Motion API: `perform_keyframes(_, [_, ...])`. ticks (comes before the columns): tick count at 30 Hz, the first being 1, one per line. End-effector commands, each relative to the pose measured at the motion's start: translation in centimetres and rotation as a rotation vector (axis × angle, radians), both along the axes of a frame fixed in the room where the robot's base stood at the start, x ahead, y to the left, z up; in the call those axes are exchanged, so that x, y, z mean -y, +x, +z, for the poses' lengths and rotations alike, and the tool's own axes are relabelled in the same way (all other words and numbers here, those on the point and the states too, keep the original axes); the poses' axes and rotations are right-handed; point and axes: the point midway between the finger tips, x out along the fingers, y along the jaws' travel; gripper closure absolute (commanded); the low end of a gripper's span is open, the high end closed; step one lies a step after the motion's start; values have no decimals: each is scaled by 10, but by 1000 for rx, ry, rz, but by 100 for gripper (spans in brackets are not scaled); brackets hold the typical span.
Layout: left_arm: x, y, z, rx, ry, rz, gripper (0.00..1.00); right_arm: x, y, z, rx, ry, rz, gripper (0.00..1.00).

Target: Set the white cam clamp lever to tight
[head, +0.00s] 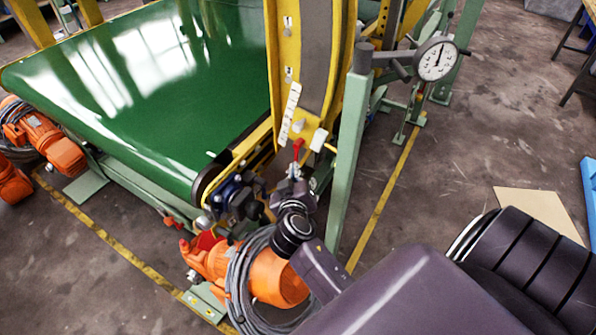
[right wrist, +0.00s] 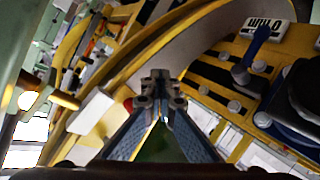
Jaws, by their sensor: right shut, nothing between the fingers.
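A white block-like part (head: 319,139), possibly the cam clamp lever, sits at the lower end of the yellow curved frame (head: 350,75) in the head view. A similar white block (right wrist: 91,110) shows left of the fingers in the right wrist view. A slim white strip with dark marks (head: 290,114) is fixed higher on the frame. I cannot tell surely which is the clamp lever, nor its setting. My right gripper (head: 296,172) is shut and empty, just below a small red handle (head: 298,148); its fingertips (right wrist: 163,90) meet in the wrist view. My left gripper is out of view.
A green post (head: 346,165) stands close right of my right gripper, with a dial gauge (head: 436,60) beyond it. The green belt (head: 150,75) lies to the left. An orange motor (head: 275,280) with coiled cable is below.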

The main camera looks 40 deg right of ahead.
Motion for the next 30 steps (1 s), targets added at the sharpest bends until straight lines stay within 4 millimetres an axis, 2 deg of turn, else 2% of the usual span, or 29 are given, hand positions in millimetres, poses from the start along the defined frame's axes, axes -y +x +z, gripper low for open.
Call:
perform_keyframes(5, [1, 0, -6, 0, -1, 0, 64, -1, 5, -3, -2, 2, -3, 100])
perform_keyframes(13, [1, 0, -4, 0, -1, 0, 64, -1, 5, -2, -3, -1, -2, 100])
perform_keyframes(24, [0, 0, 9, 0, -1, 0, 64, 0, 5, 15, 0, -2, -4, 100])
perform_keyframes(30, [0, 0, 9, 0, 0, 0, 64, 0, 6, 16, 1, -3, -3, 100])
